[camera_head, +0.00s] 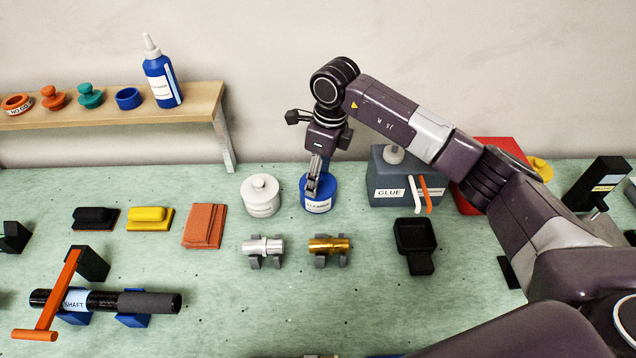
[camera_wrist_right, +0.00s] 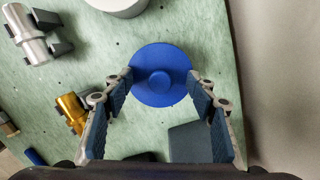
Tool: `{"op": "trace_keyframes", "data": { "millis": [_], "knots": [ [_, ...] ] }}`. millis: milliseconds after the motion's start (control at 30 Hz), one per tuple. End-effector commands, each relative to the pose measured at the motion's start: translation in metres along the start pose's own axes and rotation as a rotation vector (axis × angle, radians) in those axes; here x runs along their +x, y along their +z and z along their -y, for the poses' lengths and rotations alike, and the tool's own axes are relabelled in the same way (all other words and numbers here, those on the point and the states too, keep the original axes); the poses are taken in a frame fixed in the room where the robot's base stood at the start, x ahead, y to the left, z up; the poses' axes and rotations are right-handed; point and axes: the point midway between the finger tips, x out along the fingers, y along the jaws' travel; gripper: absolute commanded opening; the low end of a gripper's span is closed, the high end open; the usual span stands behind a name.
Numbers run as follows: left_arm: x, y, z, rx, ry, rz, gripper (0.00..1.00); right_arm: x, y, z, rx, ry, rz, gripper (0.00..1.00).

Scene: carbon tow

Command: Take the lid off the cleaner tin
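The blue cleaner tin (camera_head: 319,205) stands upright on the green bench, its white label facing me. Its round blue lid with a small central knob fills the middle of the right wrist view (camera_wrist_right: 160,55). My right gripper (camera_head: 314,185) points down over the tin and covers part of its top in the head view. In the right wrist view its two fingers (camera_wrist_right: 160,82) are spread apart on either side of the knob, with nothing between the pads that they touch. How high the fingertips are above the lid is hard to tell. My left gripper is not in view.
A white lidded tin (camera_head: 260,197) stands close left of the cleaner tin. The grey glue box (camera_head: 385,178) stands close on the right. Silver (camera_head: 263,247) and gold (camera_head: 329,246) cylinders lie on holders in front. A wooden shelf (camera_head: 110,110) is at the back left.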

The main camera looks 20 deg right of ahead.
Motion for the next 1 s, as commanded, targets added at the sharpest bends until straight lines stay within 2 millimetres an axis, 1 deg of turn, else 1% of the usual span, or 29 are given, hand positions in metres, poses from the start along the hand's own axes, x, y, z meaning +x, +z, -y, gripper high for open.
{"op": "trace_keyframes", "data": {
  "millis": [33,200,500,667,1000],
  "knots": [
    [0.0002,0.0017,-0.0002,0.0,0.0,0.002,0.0,0.0025,-0.0016,-0.0008,0.0,0.002,-0.005,0.43],
    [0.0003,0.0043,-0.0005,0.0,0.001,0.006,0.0,0.0035,-0.0023,-0.0011,0.001,0.003,-0.007,0.31],
    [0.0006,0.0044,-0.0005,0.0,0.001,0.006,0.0,0.0055,-0.0036,-0.0014,0.001,0.005,-0.011,0.15],
    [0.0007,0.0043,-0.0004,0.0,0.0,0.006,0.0,0.0063,-0.0042,-0.0019,0.001,0.006,-0.013,0.13],
    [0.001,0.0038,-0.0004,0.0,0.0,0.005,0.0,0.0069,-0.0049,-0.0027,0.001,0.008,-0.016,0.12]
  ]
}}
